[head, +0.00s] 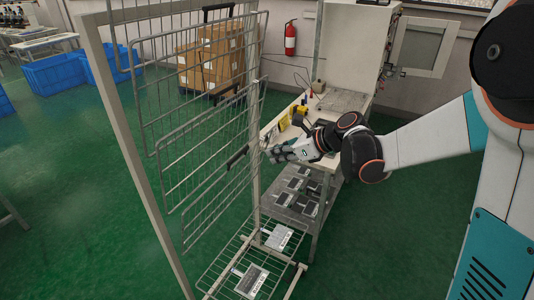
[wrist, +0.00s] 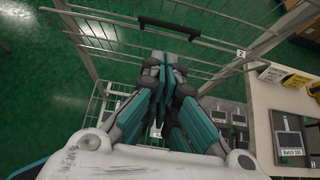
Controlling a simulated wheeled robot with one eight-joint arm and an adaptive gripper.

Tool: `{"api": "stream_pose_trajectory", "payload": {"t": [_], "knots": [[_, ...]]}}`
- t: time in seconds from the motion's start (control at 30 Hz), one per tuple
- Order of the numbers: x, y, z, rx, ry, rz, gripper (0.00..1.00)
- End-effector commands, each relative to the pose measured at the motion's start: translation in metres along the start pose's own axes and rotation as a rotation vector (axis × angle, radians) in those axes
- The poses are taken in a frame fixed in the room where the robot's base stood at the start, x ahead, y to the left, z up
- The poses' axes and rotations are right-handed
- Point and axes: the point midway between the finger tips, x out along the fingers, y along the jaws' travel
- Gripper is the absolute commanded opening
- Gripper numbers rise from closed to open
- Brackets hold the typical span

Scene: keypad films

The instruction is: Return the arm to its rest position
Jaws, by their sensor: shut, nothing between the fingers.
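My gripper (head: 272,153) is at the end of my outstretched arm (head: 410,143), between the wire rack and the white workbench. In the wrist view my gripper (wrist: 167,62) has its fingers together with nothing between them. The wire rack (head: 185,150) stands just left of it, with a black handle (head: 237,157) on one panel. That handle also shows ahead of the fingers in the wrist view (wrist: 169,28). I cannot tell whether the fingertips touch the rack; a gap seems to lie between them and the handle.
The workbench (head: 345,98) holds yellow items and a cabinet. Several keypad films (head: 305,185) lie on its lower shelf, and others on the rack's bottom grid (head: 225,270). Cardboard boxes (head: 215,50), blue crates (head: 55,72) and a fire extinguisher (head: 290,38) are behind. Green floor (head: 390,240) is clear at front right.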

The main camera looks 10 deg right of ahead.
Motion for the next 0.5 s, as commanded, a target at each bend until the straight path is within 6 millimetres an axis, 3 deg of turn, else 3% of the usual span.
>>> {"api": "stream_pose_trajectory", "payload": {"t": [0.17, 0.5], "knots": [[-0.013, 0.010, -0.001, -0.096, 0.032, -0.013, 0.00], [-0.068, 0.068, -0.026, -0.734, 0.254, -0.040, 0.00]]}}
